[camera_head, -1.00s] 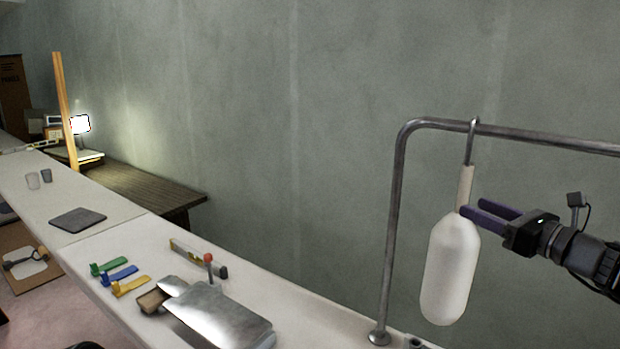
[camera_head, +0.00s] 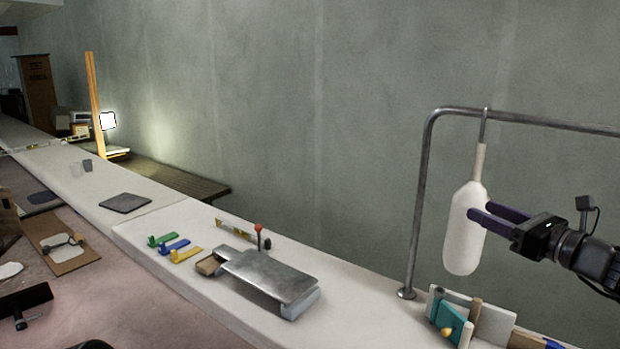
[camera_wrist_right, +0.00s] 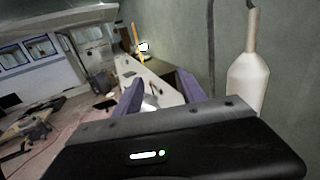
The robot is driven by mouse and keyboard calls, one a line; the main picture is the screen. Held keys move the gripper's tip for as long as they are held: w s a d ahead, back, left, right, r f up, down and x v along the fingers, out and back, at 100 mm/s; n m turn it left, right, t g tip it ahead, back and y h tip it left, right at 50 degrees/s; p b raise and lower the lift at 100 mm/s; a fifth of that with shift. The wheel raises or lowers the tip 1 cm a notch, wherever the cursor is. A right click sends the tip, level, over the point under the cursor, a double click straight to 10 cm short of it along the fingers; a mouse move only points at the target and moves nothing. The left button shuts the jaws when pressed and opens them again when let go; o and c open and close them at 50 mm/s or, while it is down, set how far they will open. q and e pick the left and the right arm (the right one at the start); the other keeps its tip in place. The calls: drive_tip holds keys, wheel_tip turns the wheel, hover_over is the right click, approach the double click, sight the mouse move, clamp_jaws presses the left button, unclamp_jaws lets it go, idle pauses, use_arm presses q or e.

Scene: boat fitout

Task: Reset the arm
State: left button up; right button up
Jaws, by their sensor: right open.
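A white fender (camera_head: 462,235) with a pale neck hangs upright from a hook on the metal rail (camera_head: 520,121) in the head view. My right gripper (camera_head: 481,212), with purple fingers, overlaps the fender's upper body there. In the right wrist view, the gripper (camera_wrist_right: 160,88) is open with nothing between its fingers. The fender (camera_wrist_right: 248,80) is to the right of both fingers there, outside the jaws. My left gripper is in neither view.
The white counter (camera_head: 350,290) carries a metal plate-like tool (camera_head: 268,273), green, blue and yellow pieces (camera_head: 187,256), and a dark square mat (camera_head: 125,203). A holder with a teal piece (camera_head: 450,322) stands below the fender. The wall (camera_head: 300,110) is behind.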

drive_tip(key=s+a+f+n+g+h, duration=0.1)
drive_tip(key=s+a+f+n+g, duration=0.2)
drive_tip(key=f, duration=1.1)
drive_tip(key=s+a+f+n+g+h, duration=0.15)
drive_tip(key=a+f+g, duration=0.35)
drive_tip(key=f, duration=0.9)
drive_tip(key=s+a+f+n+g+h, duration=0.15)
drive_tip(key=a+f+n, duration=0.3)
drive_tip(key=f, duration=0.95)
drive_tip(key=s+a+f+n+g+h, duration=0.1)
drive_tip(key=s+a+f+n+g, duration=0.1)
drive_tip(key=s+a+f+n, duration=0.35)
drive_tip(key=s+a+f+n+g, duration=0.2)
drive_tip(key=s+f, duration=0.6)
drive_tip(key=s, duration=0.1)
drive_tip(key=s+a+f+n, duration=0.3)
drive_tip(key=s+a+n, duration=0.1)
drive_tip(key=s+n, duration=0.2)
drive_tip(key=s+a+f+n+g, duration=0.1)
drive_tip(key=s+a+f+n, duration=0.2)
drive_tip(key=s, duration=0.6)
drive_tip(key=a+n, duration=0.1)
drive_tip(key=n, duration=0.1)
drive_tip(key=shift+s+n, duration=0.3)
drive_tip(key=shift+n, duration=0.05)
drive_tip(key=shift+g, duration=0.25)
drive_tip(key=shift+c, duration=0.2)
